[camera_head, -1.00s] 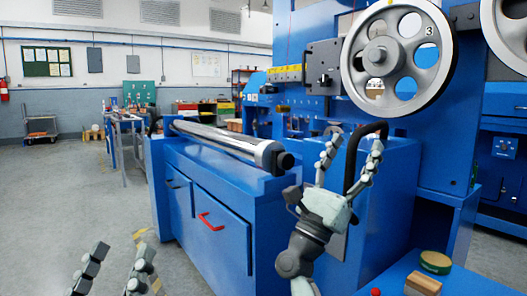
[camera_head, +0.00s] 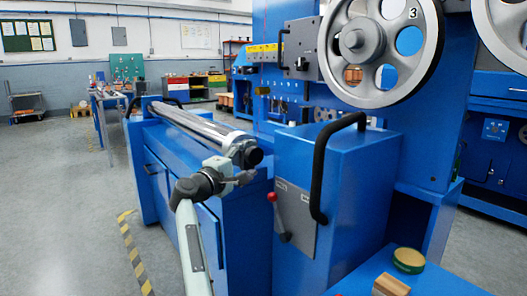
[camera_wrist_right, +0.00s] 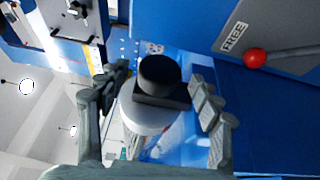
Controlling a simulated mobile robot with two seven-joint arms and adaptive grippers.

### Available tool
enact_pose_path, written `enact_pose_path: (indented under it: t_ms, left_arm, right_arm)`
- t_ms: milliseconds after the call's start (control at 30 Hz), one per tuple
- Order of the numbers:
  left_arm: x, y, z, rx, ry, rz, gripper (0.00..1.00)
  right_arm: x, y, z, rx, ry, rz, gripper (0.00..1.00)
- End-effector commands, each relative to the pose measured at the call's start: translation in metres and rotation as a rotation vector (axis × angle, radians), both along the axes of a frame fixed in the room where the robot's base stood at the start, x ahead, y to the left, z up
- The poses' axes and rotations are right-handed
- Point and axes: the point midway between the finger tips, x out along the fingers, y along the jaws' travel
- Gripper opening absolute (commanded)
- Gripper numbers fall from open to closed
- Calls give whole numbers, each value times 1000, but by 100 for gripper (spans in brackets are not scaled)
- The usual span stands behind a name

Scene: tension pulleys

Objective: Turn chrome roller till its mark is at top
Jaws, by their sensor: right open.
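The chrome roller (camera_head: 195,125) lies along the top of the blue cabinet, with a dark end piece (camera_head: 246,153) at its near end. No mark shows on the part of the roller that I can see. My right gripper (camera_head: 238,176) is at this near end, its fingers partly hidden in the head view. In the right wrist view the black end piece (camera_wrist_right: 160,75) and the pale roller end (camera_wrist_right: 146,114) lie between the spread fingers of the gripper (camera_wrist_right: 158,80). I cannot tell whether either finger touches. My left gripper is out of view.
A lever with a red knob (camera_head: 271,197) is on the blue box to the right; the wrist view shows its knob (camera_wrist_right: 256,58) beside a FREE label (camera_wrist_right: 232,37). A black handle (camera_head: 322,165) and a large wheel (camera_head: 380,45) are nearby.

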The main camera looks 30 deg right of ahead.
Motion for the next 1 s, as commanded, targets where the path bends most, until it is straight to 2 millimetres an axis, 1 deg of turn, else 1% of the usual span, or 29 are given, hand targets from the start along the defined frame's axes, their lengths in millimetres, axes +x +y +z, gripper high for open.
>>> enact_pose_path:
  t_ms: [200, 400, 533, 767, 800, 833, 1000]
  left_arm:
    - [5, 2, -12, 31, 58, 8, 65]
    - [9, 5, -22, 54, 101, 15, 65]
    - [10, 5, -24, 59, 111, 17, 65]
    - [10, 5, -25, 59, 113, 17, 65]
    - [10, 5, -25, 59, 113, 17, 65]
    - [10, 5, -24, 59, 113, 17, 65]
    - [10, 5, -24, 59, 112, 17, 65]
  right_arm:
    - [15, -33, 2, -3, 1, -4, 65]
    - [27, -56, 2, -3, 2, -2, 65]
    - [31, -62, 1, -1, 0, -1, 65]
    - [31, -63, 1, 0, 1, -1, 65]
    - [31, -63, 1, 0, 1, -1, 64]
    - [31, -63, 1, 0, 1, -1, 60]
    - [31, -63, 1, -1, 0, -1, 39]
